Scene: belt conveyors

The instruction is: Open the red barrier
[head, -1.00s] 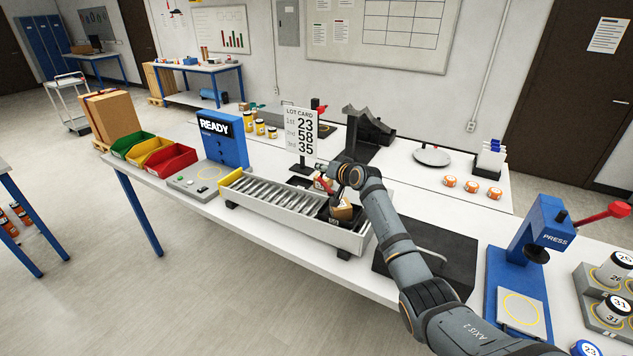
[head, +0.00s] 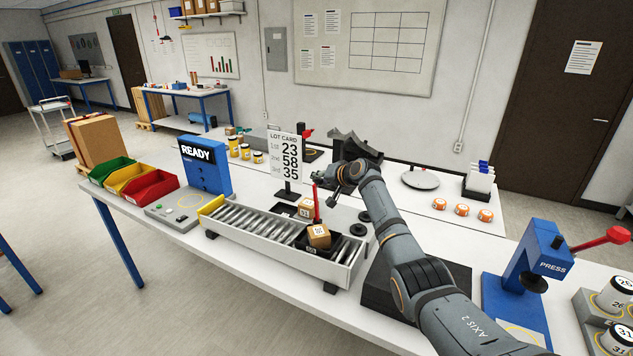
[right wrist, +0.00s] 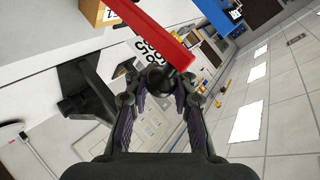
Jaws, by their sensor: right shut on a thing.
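The red barrier (head: 317,207) stands near the right end of the roller conveyor (head: 262,231) and points upward in the head view. In the right wrist view its red bar (right wrist: 150,30) crosses the top, with a dark round knob just below it between my fingers. My right gripper (head: 323,191) is at the upper part of the barrier; in the right wrist view the gripper (right wrist: 162,88) is shut on the knob. A carton (head: 319,236) sits in a black tray on the conveyor beside the barrier. My left gripper is not in view.
A second carton (head: 306,208) stands behind the conveyor, near the lot card (head: 286,158). The blue READY box (head: 205,166) and the coloured bins (head: 150,188) are at the left. The blue press (head: 530,265) is at the right.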

